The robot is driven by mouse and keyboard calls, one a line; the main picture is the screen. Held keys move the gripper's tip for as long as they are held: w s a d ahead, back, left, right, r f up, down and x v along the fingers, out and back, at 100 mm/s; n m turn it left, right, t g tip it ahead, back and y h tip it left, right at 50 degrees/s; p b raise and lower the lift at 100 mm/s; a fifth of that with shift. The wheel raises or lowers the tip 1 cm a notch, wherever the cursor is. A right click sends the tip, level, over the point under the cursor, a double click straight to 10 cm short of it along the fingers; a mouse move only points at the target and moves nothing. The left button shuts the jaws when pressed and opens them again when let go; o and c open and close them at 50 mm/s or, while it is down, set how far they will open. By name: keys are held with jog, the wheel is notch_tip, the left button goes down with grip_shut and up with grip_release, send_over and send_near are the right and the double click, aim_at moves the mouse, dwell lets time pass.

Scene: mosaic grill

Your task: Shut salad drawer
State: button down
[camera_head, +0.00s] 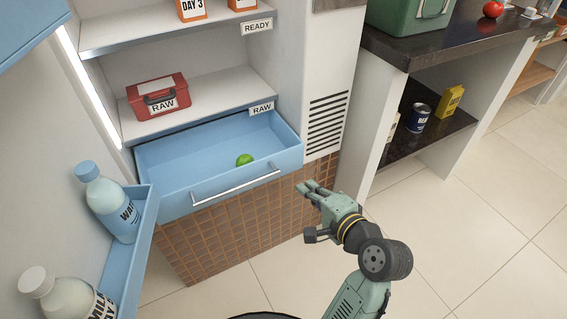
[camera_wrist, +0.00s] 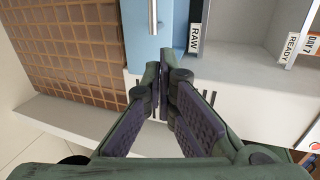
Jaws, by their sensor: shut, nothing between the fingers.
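The salad drawer (camera_head: 222,158) is a light blue open-topped drawer with a silver bar handle (camera_head: 236,186) on its front. It is pulled out at the bottom of the fridge, below the RAW shelf, and holds a round green item (camera_head: 244,160). Part of the blue drawer (camera_wrist: 146,50) and its handle (camera_wrist: 153,16) show in the wrist view. My gripper (camera_head: 306,188) is to the right of the drawer front, apart from the handle. In the wrist view its fingers (camera_wrist: 162,62) come together at the tips with nothing between them.
A fridge door with a blue rack (camera_head: 137,230) of bottles stands open at left. A red RAW box (camera_head: 158,97) sits on the shelf above the drawer. A dark counter (camera_head: 460,40) with an open lower shelf is at right. The tiled floor (camera_head: 450,250) is clear.

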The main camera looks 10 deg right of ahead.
send_near(276, 157)
jog(key=x, duration=0.5)
jog(key=shift+s+f+p, duration=0.1)
jog(key=shift+f+p, duration=0.15)
jog(key=shift+p, duration=0.05)
jog(key=shift+w+a, duration=0.25)
jog(key=shift+w, duration=0.45)
jog(key=shift+w, duration=0.1)
jog(key=w+a+p, duration=0.1)
jog(key=w+a, duration=0.1)
jog(key=w, duration=0.4)
jog(key=w+a+p, duration=0.1)
jog(key=w+a, duration=0.1)
jog(key=w, duration=0.4)
jog(key=w+a+p, duration=0.1)
jog(key=w, duration=0.4)
jog(key=shift+w+a+p, duration=0.4)
jog(key=shift+s, duration=0.1)
